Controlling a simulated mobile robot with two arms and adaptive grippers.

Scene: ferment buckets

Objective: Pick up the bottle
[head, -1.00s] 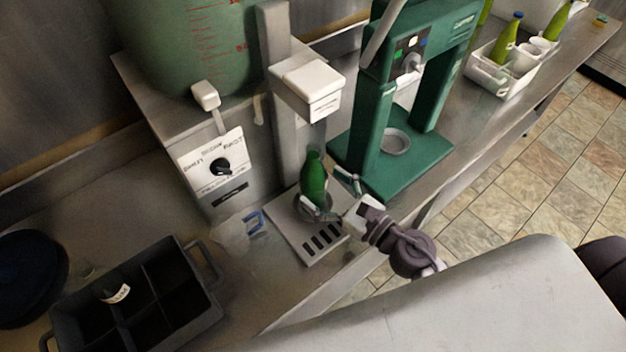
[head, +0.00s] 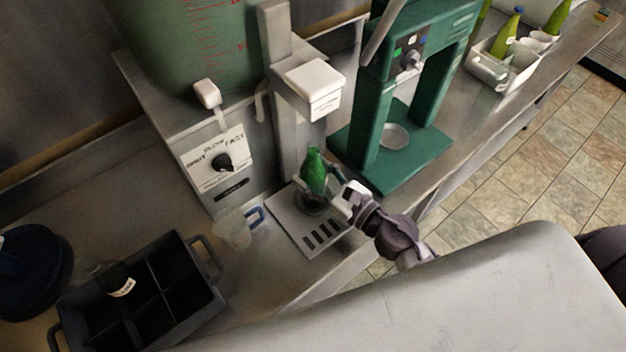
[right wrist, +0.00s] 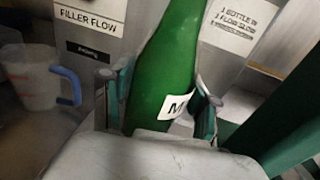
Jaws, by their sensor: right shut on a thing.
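The green bottle (head: 314,172) stands upright at the filler's grey slotted drip tray (head: 293,236), below the white filler head. My right gripper (head: 327,193) is shut on it from the right. In the right wrist view the bottle (right wrist: 166,75) fills the middle, with a white label marked M, and a finger of my right gripper (right wrist: 160,105) lies on each side of it. The bottle's base is partly hidden, so I cannot tell whether it touches the tray. My left gripper is not in view.
A clear jug with a blue handle (head: 234,233) stands left of the tray. A black divided crate (head: 205,304) holds a dark bottle at the lower left. A green capping machine (head: 378,130) stands close on the right. A white bin with bottles (head: 487,72) is farther back.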

